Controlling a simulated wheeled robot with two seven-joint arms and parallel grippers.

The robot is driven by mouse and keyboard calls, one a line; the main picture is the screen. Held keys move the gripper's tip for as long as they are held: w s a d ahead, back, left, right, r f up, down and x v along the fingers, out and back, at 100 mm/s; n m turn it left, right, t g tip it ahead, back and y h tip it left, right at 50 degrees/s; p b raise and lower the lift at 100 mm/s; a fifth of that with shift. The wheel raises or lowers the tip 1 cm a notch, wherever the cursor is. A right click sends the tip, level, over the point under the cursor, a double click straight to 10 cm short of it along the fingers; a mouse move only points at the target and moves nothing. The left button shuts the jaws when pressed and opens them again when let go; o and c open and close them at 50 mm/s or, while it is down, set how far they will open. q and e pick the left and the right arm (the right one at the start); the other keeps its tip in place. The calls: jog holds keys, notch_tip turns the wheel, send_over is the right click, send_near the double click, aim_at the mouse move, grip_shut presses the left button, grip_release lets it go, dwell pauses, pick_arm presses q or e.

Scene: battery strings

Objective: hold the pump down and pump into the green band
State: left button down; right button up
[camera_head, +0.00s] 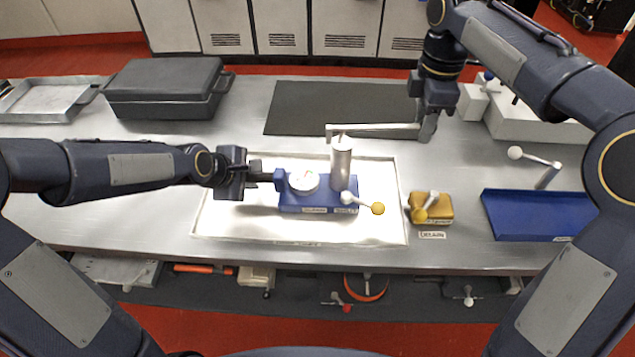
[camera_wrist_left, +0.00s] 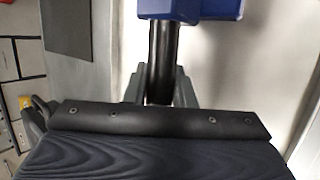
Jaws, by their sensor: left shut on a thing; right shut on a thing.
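The pump's blue base (camera_head: 318,194) sits on a bright white panel, with an upright metal cylinder (camera_head: 341,170) and a round white gauge (camera_head: 303,181). The gauge's needle and green band are too small to read. My left gripper (camera_head: 262,173) is shut on a dark bar (camera_wrist_left: 161,55) at the base's left side, which lies between the fingers in the left wrist view. A pale, roughly level pump lever (camera_head: 375,131) runs right from the cylinder top. My right gripper (camera_head: 428,126) is shut on its far right end. A valve lever with a yellow knob (camera_head: 378,208) is at the base's front right.
A yellow block (camera_head: 442,203) with its own lever stands right of the pump. A blue tray (camera_head: 525,215) lies further right, near a lever with a white knob (camera_head: 515,153). A dark case (camera_head: 165,88) stands at back left. A flat dark mat (camera_head: 340,108) lies behind the pump.

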jog(key=shift+r, duration=0.7)
jog(key=shift+a+r, duration=0.1)
jog(key=shift+r, duration=0.15)
jog(key=shift+f, duration=2.25)
jog(key=shift+f, duration=0.6)
jog(key=o, duration=1.1)
jog(key=shift+r, duration=0.15)
